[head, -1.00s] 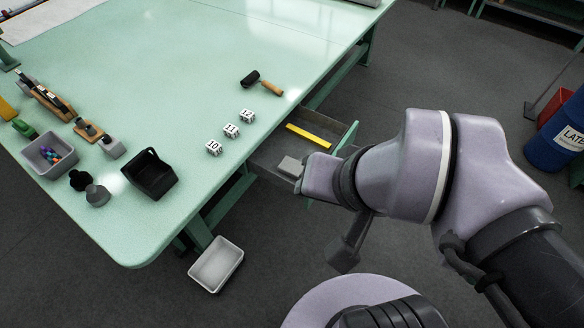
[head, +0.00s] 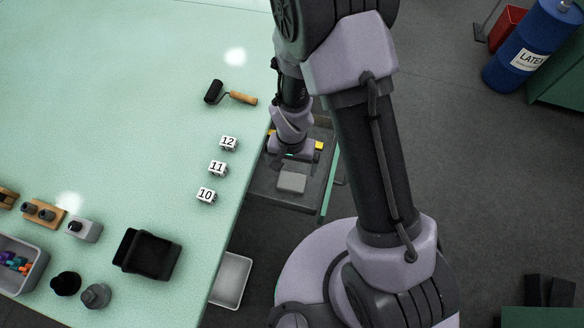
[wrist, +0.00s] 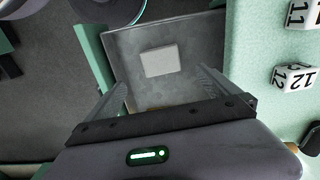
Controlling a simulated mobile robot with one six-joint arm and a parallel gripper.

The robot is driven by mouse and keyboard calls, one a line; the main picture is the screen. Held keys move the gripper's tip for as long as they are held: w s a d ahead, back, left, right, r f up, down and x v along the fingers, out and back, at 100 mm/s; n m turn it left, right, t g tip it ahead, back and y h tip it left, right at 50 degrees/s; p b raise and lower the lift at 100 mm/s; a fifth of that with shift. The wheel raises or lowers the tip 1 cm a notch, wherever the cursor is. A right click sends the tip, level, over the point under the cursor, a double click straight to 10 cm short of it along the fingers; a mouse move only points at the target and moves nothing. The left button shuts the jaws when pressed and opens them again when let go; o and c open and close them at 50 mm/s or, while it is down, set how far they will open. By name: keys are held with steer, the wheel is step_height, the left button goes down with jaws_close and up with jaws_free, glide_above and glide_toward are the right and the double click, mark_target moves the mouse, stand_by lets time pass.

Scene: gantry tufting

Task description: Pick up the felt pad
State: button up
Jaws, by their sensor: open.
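The felt pad (head: 291,182) looks like a flat light grey rectangle. It lies in an open grey drawer (head: 283,200) under the table's edge. In the wrist view the pad (wrist: 162,61) lies on the drawer floor (wrist: 196,60), ahead of and between the two fingers. My gripper (head: 291,156) is over the drawer, on the far side of the pad in the head view. In the wrist view my gripper (wrist: 162,84) is open and empty, apart from the pad. Its height above the pad is hard to judge.
A yellow strip (head: 319,145) lies in the drawer, partly hidden by my gripper. The green table (head: 190,60) borders the drawer, with number cubes (head: 218,168) near its edge. A roller (head: 230,94) and black bin (head: 147,254) are on it. A white tray (head: 232,280) is below.

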steer(key=b, duration=0.2)
glide_above(292, 182)
step_height(292, 182, down, 7)
steer(key=shift+s, duration=0.1)
steer(key=f+b, duration=0.2)
steer(key=f, duration=0.3)
steer(key=shift+w+f, duration=0.1)
steer(key=shift+w, duration=0.1)
steer(key=shift+r, duration=0.2)
steer(key=c, duration=1.3)
steer(key=shift+o, duration=0.2)
step_height(292, 182, up, 10)
steer(key=p, duration=0.3)
steer(key=shift+p, duration=0.35)
